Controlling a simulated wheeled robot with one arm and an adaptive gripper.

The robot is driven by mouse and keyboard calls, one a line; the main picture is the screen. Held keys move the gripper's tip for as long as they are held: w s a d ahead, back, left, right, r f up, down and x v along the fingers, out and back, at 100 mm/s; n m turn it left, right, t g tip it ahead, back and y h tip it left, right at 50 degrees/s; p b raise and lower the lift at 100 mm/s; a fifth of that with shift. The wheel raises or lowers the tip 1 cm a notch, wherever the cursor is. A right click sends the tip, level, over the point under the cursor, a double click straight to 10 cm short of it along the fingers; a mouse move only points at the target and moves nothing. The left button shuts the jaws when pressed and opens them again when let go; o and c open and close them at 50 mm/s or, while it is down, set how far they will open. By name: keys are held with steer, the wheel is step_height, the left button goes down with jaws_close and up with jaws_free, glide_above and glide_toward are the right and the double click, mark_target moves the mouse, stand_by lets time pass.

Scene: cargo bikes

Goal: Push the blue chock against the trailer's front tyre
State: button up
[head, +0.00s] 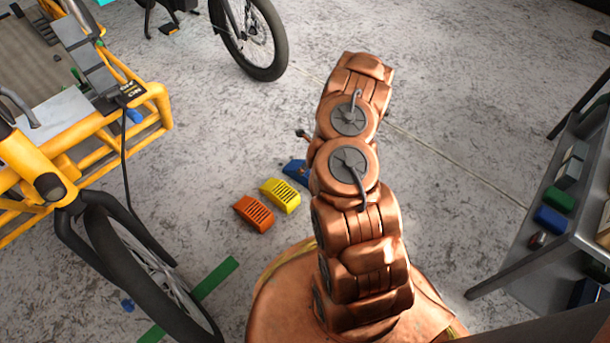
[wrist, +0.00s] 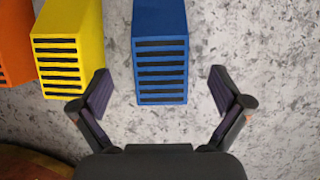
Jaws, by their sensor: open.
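The blue chock (head: 295,170) lies on the floor, partly hidden behind my arm in the head view. In the wrist view the blue chock (wrist: 160,45) stands between and beyond my fingertips, its slotted end facing me. My gripper (wrist: 159,90) is open and empty, with one finger on either side of the chock's near end, apart from it.
A yellow chock (head: 280,196) and an orange chock (head: 253,213) lie left of the blue one. A green strip (head: 215,278) lies on the floor beside the black tyre. Another bike wheel (head: 250,38) stands at the back. A grey bench (head: 540,240) is at right.

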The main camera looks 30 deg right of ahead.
mark_target(290, 169)
steer(key=b+x, duration=0.2)
steer(key=x, duration=0.3)
steer(key=shift+s+d+b, duration=0.1)
steer(key=shift+s+b, duration=0.1)
steer(key=shift+b, duration=0.1)
steer(key=shift+w+f, duration=0.35)
steer(key=shift+f, duration=0.05)
steer(key=c, duration=1.7)
